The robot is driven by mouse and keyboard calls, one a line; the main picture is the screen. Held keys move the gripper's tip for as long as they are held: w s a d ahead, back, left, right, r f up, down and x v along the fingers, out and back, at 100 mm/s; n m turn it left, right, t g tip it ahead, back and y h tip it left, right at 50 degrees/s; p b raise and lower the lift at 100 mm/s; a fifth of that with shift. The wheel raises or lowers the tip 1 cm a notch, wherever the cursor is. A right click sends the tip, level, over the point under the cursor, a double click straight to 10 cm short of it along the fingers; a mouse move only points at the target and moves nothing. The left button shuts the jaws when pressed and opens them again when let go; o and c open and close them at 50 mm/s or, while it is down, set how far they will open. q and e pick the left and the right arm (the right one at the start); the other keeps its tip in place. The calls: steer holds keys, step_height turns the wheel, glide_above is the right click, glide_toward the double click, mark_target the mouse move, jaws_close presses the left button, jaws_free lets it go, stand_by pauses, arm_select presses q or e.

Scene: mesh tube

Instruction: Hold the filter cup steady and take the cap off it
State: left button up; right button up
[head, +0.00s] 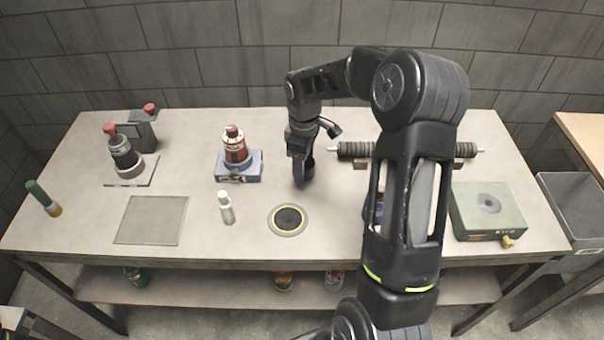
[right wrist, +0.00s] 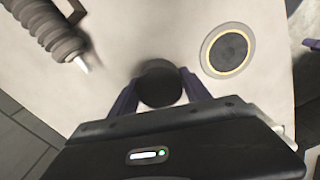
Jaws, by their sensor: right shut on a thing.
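My right gripper (head: 301,172) is over the table's middle, left of the ribbed tube. In the right wrist view its purple fingers (right wrist: 160,88) are shut on a black round thing (right wrist: 158,72). In the head view this thing is hidden, so I cannot tell if it is the filter cup, its cap or something else, or if it touches the table. A dark one (head: 124,156) with a red top stands on a plate at the left. My left gripper is not in view.
A dark disc with a yellow ring (head: 288,219) lies in front of the right gripper; it also shows in the right wrist view (right wrist: 229,49). A ribbed tube (head: 352,149), white bottle (head: 226,207), grey mat (head: 151,220), green bottle (head: 43,198) and green box (head: 487,211) are around.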

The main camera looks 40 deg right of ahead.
steer(key=shift+f+p, duration=0.3)
steer(key=shift+f, duration=1.6)
steer(key=shift+f, duration=0.25)
steer(key=o, duration=1.5)
steer(key=shift+r, duration=0.1)
steer(key=shift+o, duration=0.2)
step_height(320, 180, up, 12)
steer(key=shift+r+b, duration=0.2)
steer(key=shift+b, duration=0.4)
